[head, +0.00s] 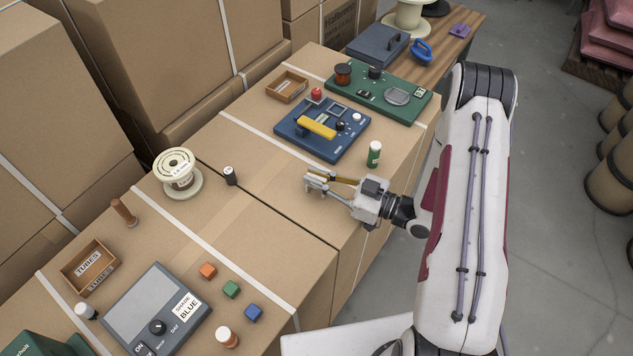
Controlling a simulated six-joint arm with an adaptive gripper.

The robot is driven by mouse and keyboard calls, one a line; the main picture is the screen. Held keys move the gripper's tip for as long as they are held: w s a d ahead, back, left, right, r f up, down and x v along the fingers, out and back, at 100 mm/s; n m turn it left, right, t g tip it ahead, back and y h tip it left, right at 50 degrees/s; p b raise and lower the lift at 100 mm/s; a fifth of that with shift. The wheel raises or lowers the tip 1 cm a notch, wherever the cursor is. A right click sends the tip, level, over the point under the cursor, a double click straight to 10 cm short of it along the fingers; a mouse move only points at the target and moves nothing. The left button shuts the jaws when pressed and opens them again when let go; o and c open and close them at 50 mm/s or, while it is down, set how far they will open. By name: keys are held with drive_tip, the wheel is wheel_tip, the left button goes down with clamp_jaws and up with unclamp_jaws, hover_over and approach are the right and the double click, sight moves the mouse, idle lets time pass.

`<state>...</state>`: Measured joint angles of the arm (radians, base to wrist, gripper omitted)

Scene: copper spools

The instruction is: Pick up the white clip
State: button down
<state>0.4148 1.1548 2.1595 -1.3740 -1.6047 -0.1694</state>
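My gripper (316,182) reaches in from the right and hangs over the boxes near the middle of the view. Its fingers point left. Pale shapes show at its fingertips, too small to tell apart from the fingers themselves, so I cannot tell whether it holds anything. I cannot make out a white clip with certainty anywhere in view.
A dark cylinder (230,176) and a cream spool (179,177) stand left of my gripper. A green bottle (374,154) stands close above it. A blue panel (318,144) and a green panel (415,105) lie beyond. Coloured cubes (231,289) lie lower left.

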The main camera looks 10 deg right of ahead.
sight(317, 177)
drive_tip(key=shift+r, duration=0.1)
idle(0.3)
drive_tip(key=shift+r, duration=4.9)
